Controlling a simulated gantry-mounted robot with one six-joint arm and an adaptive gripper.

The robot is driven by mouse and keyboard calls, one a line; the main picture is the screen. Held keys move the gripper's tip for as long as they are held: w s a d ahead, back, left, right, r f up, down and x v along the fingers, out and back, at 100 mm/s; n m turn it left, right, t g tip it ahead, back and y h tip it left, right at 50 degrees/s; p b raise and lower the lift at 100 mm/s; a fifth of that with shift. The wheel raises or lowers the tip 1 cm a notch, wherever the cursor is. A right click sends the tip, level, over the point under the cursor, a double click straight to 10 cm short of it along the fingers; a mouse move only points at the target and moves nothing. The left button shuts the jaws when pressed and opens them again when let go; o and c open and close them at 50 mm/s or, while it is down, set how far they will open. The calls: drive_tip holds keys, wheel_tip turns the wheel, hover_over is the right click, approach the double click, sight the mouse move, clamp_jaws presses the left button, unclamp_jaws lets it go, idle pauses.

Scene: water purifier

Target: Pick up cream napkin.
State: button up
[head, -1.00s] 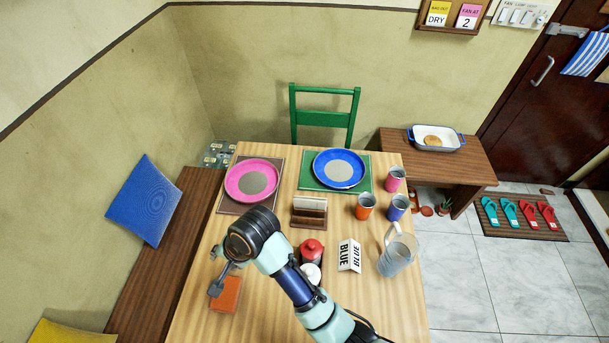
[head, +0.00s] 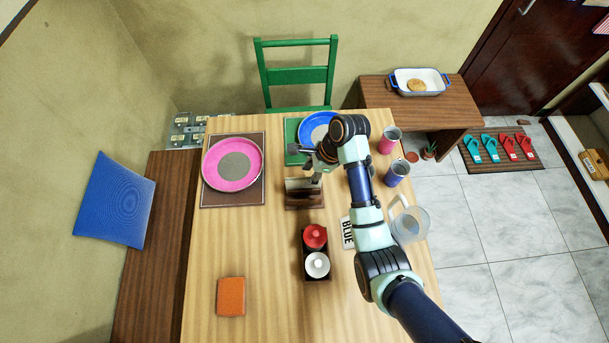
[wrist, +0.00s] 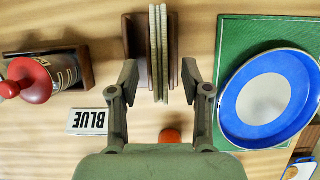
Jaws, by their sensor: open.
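Cream napkins (wrist: 158,45) stand upright as thin sheets in a brown wooden holder (head: 303,200); its walls also show in the wrist view (wrist: 135,35). In the head view, the napkins' pale edge (head: 296,184) is partly covered by my gripper (head: 313,172). In the wrist view my gripper (wrist: 160,78) is open, with one finger on each side of the napkins and nothing held. The fingers appear apart from the sheets. I cannot tell how far above the holder the fingertips are.
A blue plate (wrist: 262,99) on a green mat lies beside the holder. A red-topped shaker (head: 315,236), white-topped shaker (head: 317,264), BLUE sign (wrist: 88,121), glass pitcher (head: 412,226) and cups stand near. The table's left front is clear around an orange square (head: 231,296).

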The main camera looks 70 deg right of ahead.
sight(305, 179)
drive_tip(key=b+x, duration=0.1)
drive_tip(key=x, duration=0.3)
drive_tip(key=shift+a+f, duration=0.15)
drive_tip(key=shift+f+p, duration=0.15)
drive_tip(key=shift+p, duration=0.2)
idle(0.5)
clamp_jaws()
